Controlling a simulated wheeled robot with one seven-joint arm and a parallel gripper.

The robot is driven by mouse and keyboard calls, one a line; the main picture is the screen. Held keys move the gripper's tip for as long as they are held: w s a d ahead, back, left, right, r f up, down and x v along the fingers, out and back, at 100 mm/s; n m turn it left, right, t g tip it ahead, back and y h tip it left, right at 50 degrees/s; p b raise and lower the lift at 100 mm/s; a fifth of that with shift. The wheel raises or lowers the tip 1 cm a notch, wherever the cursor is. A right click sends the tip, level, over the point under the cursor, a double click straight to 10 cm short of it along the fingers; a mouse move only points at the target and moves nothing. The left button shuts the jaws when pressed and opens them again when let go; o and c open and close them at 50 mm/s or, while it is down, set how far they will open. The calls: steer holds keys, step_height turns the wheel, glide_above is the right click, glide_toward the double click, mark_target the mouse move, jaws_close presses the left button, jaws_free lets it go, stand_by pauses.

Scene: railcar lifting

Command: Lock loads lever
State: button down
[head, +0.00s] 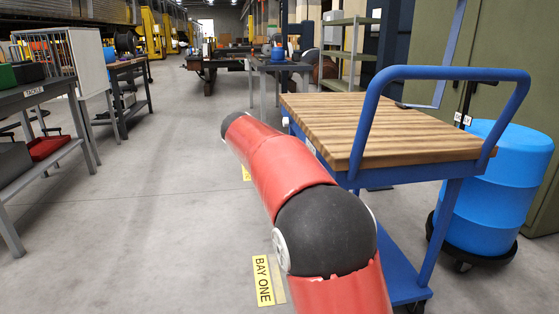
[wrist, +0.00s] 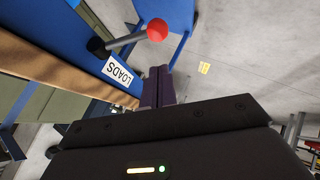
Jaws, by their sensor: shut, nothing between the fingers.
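In the wrist view, the loads lever (wrist: 128,40) is a short grey rod with a red ball knob (wrist: 157,29) and a dark pivot, on the blue side of the cart. A white label reading LOADS (wrist: 117,71) is beside the pivot. My gripper (wrist: 158,72) has its dark fingers together and empty, with the knob beyond their tips and apart from them in the picture. The cart also shows in the head view, with a wooden top (head: 400,125) and a blue frame. My red arm covers part of its near left side there. I cannot make out the lever or my gripper in the head view.
A blue barrel (head: 495,185) on a black dolly stands right of the cart. Work benches (head: 40,95) line the left side. A green shelf (head: 350,50) stands behind the cart. The floor left of my arm, near a yellow BAY ONE sign (head: 263,281), is clear.

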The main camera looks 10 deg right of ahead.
steer(key=shift+n+h, duration=0.4)
steer(key=shift+h, duration=0.4)
steer(key=shift+d+f+b, duration=0.2)
steer(key=shift+f+b, duration=1.7)
steer(key=shift+f, duration=0.5)
steer(key=shift+f, duration=0.15)
